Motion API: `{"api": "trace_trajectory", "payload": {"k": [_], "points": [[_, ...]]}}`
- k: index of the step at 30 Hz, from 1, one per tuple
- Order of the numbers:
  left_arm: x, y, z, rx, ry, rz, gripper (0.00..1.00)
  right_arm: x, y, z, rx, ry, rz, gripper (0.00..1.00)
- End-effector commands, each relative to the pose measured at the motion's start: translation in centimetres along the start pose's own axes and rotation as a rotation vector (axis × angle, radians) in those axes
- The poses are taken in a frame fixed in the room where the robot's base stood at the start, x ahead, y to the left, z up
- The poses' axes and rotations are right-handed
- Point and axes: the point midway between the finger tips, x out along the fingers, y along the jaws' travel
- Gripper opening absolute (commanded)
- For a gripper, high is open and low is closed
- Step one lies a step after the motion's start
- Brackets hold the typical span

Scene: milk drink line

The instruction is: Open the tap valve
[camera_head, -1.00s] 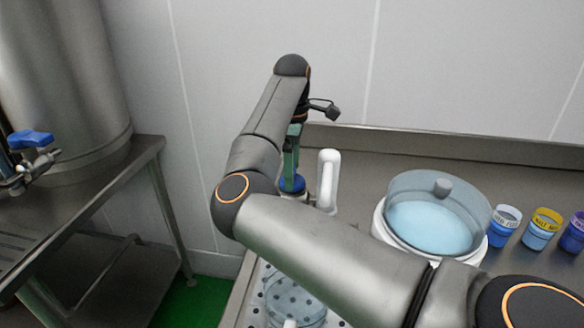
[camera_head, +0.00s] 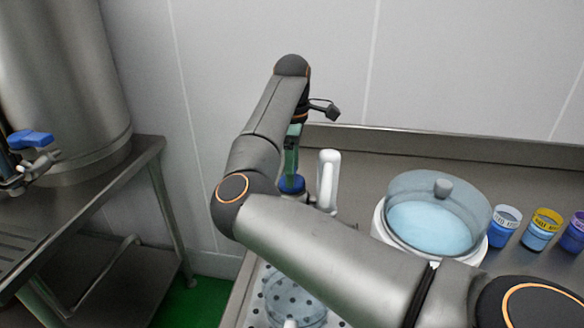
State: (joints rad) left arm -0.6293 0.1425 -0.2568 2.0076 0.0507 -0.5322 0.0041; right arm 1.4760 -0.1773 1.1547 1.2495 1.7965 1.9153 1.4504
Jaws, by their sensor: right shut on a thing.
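The tap valve with a blue handle (camera_head: 30,139) sits on a metal fitting in front of the steel tank at the left edge. No gripper is near it. My right arm comes in from the right, bends, and ends in a downward gripper (camera_head: 291,174) at the back of the right counter. Its greenish fingers are shut on a small blue piece (camera_head: 292,185). The arm hides most of what is under that piece. An upright white handle (camera_head: 328,180) stands just right of the fingers. My left gripper is out of view.
A lidded white pot (camera_head: 440,222) with a pale blue top stands on the right counter. Several labelled cups (camera_head: 541,230) stand right of it. A clear vessel (camera_head: 296,300) sits on a perforated tray. A gap with green floor (camera_head: 190,302) separates the left table (camera_head: 110,195) from the counter.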

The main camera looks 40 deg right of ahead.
Motion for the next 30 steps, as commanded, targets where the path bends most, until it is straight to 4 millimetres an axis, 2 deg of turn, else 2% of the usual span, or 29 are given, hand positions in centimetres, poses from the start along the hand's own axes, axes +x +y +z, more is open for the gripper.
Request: {"api": "trace_trajectory", "payload": {"k": [11, 30], "points": [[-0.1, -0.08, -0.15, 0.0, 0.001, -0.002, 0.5, -0.1, -0.02, -0.04, -0.151, 0.001, -0.001, 0.08], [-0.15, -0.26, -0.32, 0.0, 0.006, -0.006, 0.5, -0.09, -0.01, -0.04, -0.736, 0.001, 0.001, 0.08]]}}
